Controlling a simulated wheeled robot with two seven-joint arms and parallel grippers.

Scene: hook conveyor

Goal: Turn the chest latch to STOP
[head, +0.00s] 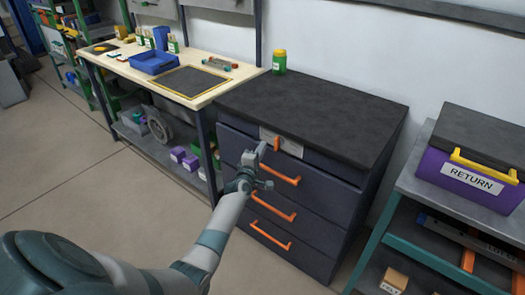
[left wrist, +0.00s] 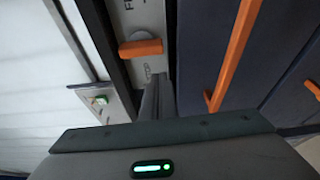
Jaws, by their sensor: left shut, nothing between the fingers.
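The dark chest (head: 330,88) stands in the middle of the head view. A pale latch plate (head: 292,147) is set in its upper front, with a short orange latch (head: 277,143) standing roughly upright on it. In the left wrist view the orange latch (left wrist: 140,48) lies across the plate (left wrist: 146,15). Lettering shows above and below it, too cut off or small to read fully. My left gripper (head: 262,149) is shut and empty, just left of the latch in the head view. Its fingers (left wrist: 154,98) look close below the latch in the wrist view; contact cannot be told. My right gripper is out of view.
Orange drawer handles (head: 284,180) stick out from the chest front below the latch. A workbench (head: 225,88) with a blue tray (head: 154,62) is at left. A purple RETURN box (head: 465,170) is on the right shelf.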

